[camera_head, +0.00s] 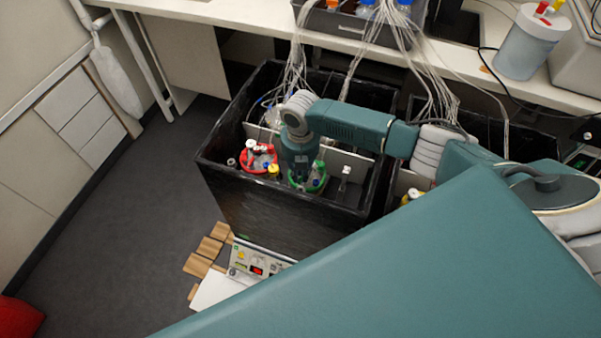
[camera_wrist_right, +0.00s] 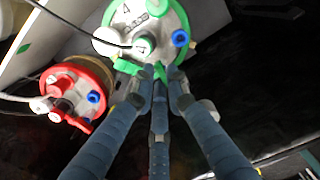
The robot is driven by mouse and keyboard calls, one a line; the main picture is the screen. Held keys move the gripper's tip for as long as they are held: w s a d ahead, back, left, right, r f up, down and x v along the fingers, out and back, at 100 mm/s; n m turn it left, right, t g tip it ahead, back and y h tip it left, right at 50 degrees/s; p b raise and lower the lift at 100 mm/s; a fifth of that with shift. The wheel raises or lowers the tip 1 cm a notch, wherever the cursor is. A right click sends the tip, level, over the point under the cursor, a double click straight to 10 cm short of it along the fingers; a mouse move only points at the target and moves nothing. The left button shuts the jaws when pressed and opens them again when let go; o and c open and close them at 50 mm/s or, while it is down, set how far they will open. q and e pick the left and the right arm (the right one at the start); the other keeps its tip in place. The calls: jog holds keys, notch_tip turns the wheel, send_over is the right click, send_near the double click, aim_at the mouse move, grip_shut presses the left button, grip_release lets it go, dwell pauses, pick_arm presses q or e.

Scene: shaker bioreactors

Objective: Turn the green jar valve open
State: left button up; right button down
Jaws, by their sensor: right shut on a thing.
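The green jar (camera_wrist_right: 190,18), with a green-rimmed grey lid, is at the top of the right wrist view. Its lid carries a blue cap (camera_wrist_right: 180,38) and a green valve (camera_wrist_right: 127,67) near the rim. My right gripper (camera_wrist_right: 160,78) has its fingers drawn together at the valve side of the lid, shut on the green valve; the fingertips hide part of it. In the head view the green jar (camera_head: 318,180) stands in the black tub, partly covered by my right gripper (camera_head: 300,180) from above. My left gripper is not in view.
A red-rimmed jar (camera_head: 258,158) stands just left of the green one; it also shows in the wrist view (camera_wrist_right: 75,95). The black tub (camera_head: 222,135) has raised walls. Tubes (camera_head: 297,60) hang from the bench (camera_head: 220,15). Open floor (camera_head: 130,220) lies to the left.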

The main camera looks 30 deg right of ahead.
jog(key=shift+r+n, duration=0.1)
jog(key=shift+n, duration=0.4)
jog(key=c, duration=1.7)
grip_release()
notch_tip(320, 180, up, 12)
jog(key=shift+s+a, duration=0.1)
